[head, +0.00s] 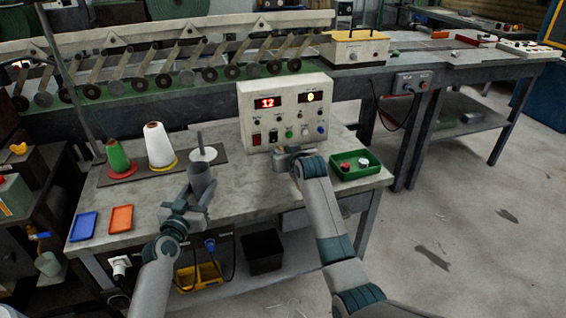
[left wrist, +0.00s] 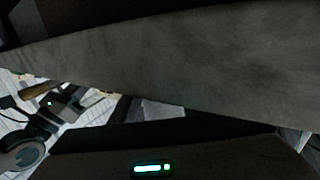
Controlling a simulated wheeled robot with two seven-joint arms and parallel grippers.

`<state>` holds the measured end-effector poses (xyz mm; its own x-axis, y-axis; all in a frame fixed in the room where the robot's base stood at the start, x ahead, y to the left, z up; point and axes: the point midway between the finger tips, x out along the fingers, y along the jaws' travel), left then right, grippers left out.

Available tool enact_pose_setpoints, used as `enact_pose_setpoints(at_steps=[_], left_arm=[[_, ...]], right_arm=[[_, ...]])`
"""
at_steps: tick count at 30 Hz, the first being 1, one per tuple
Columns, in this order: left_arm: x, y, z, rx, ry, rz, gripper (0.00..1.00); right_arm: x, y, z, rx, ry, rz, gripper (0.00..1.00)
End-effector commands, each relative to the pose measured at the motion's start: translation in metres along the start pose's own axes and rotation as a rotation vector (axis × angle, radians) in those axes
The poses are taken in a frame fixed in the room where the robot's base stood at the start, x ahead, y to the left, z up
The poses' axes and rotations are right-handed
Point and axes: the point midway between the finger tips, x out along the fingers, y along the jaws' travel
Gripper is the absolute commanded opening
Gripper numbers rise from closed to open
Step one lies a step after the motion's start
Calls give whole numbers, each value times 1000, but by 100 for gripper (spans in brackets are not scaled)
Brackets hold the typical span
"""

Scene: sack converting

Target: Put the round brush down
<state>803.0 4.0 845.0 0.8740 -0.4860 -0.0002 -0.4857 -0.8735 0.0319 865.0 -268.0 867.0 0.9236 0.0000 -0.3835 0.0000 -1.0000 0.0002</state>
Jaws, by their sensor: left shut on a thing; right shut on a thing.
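My left gripper (head: 190,202) is over the front part of the grey table, shut on an upright dark grey cylinder (head: 202,180). This seems to be the round brush; its bristles cannot be made out, and whether its lower end touches the table is hidden. In the left wrist view a broad grey surface fills the upper part, too close to name. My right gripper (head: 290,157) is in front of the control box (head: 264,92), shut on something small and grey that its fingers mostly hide.
On the table (head: 145,190) stand a green cone (head: 118,156), a white cone (head: 158,146) and a white disc (head: 206,154) near a thin rod. A blue tray (head: 84,227) and an orange tray (head: 121,219) lie at left, a green tray (head: 340,172) at right.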

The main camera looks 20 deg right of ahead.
Motion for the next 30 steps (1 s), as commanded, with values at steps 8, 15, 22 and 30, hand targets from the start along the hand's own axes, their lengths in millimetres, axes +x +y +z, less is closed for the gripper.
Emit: enact_pose_setpoints(at_steps=[8,15,22,30], left_arm=[[0,0,0,0,-1,0,20],[0,0,0,0,0,0,20],[0,0,0,0,-1,0,20],[0,0,0,0,-1,0,20]], right_arm=[[3,0,8,0,-1,0,0],[13,0,32,0,-2,0,0],[14,0,34,0,1,0,0],[15,0,37,0,1,0,29]])
